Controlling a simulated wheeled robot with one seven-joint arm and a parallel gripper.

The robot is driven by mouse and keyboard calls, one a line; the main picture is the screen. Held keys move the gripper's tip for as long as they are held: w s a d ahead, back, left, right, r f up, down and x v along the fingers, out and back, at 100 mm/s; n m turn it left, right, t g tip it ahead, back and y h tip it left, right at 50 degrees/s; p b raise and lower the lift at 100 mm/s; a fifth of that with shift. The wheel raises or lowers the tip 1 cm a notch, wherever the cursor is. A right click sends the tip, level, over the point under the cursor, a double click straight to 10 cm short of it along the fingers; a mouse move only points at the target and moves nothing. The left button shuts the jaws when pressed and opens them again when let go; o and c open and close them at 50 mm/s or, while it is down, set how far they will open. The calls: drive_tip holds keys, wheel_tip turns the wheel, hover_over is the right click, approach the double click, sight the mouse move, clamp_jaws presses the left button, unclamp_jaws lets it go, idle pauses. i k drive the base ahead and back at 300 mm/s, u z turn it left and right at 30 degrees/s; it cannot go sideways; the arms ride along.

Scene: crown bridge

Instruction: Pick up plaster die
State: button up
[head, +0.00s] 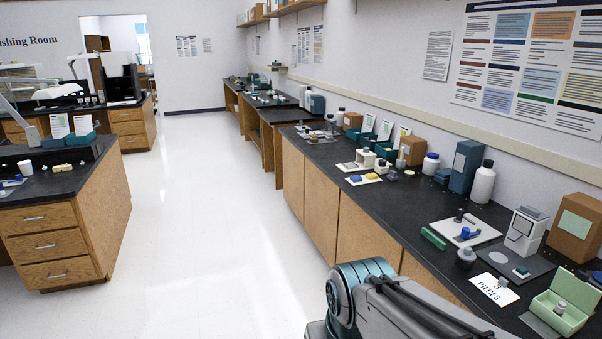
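No piece in view can be named the plaster die with certainty. A small pale grey piece (561,307) stands in an open light green box (579,299) at the lower right of the counter. Another small grey piece (502,282) sits on a white card (485,290) printed with "PIECES", left of the box. Both are too small to make out in detail. My arm shows at the bottom, in front of the counter's near edge. My gripper is out of the picture.
A black counter (385,215) runs along the right wall. A grey plate (520,262) with a white device (525,232), a white board (464,231), a green block (433,239) and a dark jar (465,258) stand near the card. The floor (205,220) left of the counter is clear.

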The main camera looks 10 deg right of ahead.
sight(559, 309)
drive_tip(key=z, duration=0.8)
drive_tip(key=i, duration=0.9)
drive_tip(key=z, duration=1.2)
drive_tip(key=i, duration=0.4)
drive_tip(key=z, duration=0.25)
